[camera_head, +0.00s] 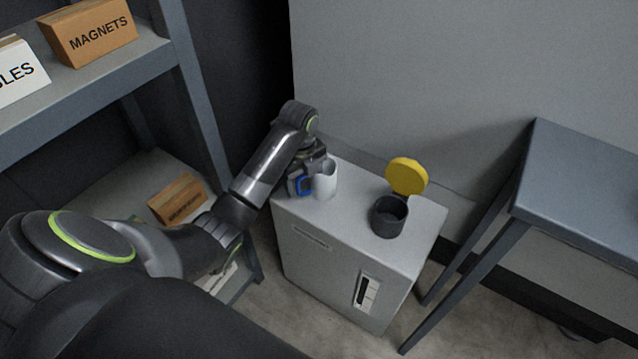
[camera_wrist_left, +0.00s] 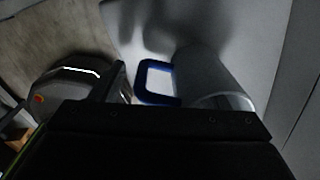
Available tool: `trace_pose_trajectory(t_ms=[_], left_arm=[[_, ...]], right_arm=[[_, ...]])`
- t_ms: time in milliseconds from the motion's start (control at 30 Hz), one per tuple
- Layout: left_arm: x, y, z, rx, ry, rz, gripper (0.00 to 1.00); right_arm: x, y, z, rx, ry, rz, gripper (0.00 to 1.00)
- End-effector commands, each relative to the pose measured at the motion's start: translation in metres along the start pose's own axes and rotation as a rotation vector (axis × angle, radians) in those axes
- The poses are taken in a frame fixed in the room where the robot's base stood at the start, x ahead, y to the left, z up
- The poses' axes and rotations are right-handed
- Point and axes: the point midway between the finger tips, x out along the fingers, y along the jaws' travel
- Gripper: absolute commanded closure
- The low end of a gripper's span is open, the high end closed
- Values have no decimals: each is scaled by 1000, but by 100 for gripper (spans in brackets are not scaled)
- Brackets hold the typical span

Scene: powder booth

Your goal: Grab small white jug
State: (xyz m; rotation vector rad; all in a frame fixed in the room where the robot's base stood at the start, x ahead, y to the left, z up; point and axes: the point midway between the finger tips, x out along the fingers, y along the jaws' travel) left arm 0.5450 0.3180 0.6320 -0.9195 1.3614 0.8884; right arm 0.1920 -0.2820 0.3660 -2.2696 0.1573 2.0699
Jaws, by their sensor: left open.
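The small white jug (camera_head: 326,182) stands upright on the left part of a light grey cabinet top. Its blue handle (camera_head: 300,187) points left. My left gripper (camera_head: 311,165) is open, close beside the jug at its handle side and rear. In the left wrist view the jug (camera_wrist_left: 212,78) and its blue handle (camera_wrist_left: 141,80) lie just beyond the dark gripper body, which covers the lower part of that view. I cannot tell whether a finger touches the jug or handle. My right gripper is not in view.
On the cabinet (camera_head: 330,222), a dark grey cup (camera_head: 389,222) stands right of the jug, with a yellow round object (camera_head: 407,176) behind it. A wall rises behind. Shelving with a MAGNETS box (camera_head: 90,35) is at left; a grey table (camera_head: 580,190) is at right.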

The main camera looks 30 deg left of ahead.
Motion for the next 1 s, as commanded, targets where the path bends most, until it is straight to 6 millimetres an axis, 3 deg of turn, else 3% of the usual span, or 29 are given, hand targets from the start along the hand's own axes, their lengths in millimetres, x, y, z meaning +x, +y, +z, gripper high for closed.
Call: trace_pose_trajectory(t_ms=[133, 433, 867, 1000], left_arm=[[16, 0, 0, 1, 0, 1, 31], [19, 0, 0, 1, 0, 1, 31], [19, 0, 0, 1, 0, 1, 86], [18, 0, 0, 1, -1, 0, 89]], right_arm=[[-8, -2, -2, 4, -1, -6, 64], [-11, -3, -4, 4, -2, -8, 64], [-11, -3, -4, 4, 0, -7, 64], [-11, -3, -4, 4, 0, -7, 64]])
